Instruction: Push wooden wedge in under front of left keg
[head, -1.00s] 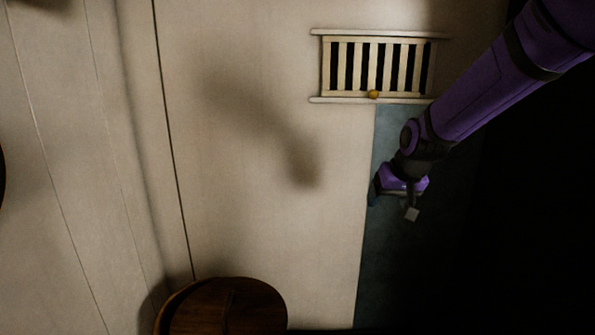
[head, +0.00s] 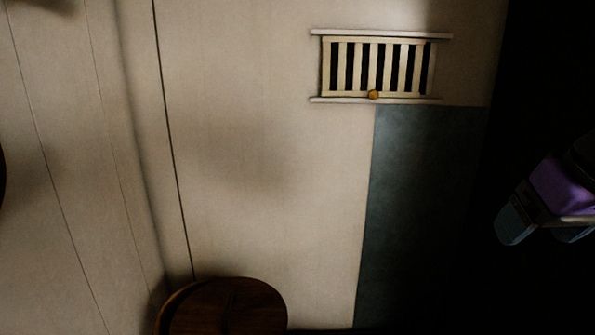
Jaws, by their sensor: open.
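My gripper (head: 545,236) is at the right edge of the head view, over the dark area, with its fingers apart and nothing seen between them. A round dark wooden thing (head: 225,308) is cut off by the bottom edge, left of centre; it may be a keg end or a stool top, I cannot tell which. My gripper is far to its right and not touching it. No wooden wedge can be made out, and no left keg can be told for certain.
A pale slatted grille (head: 377,66) with a small orange knob (head: 374,95) is at the upper right. Below it is a dark blue-grey panel (head: 420,210). Pale boards (head: 270,200) fill the middle and are bare. The far right is too dark to read.

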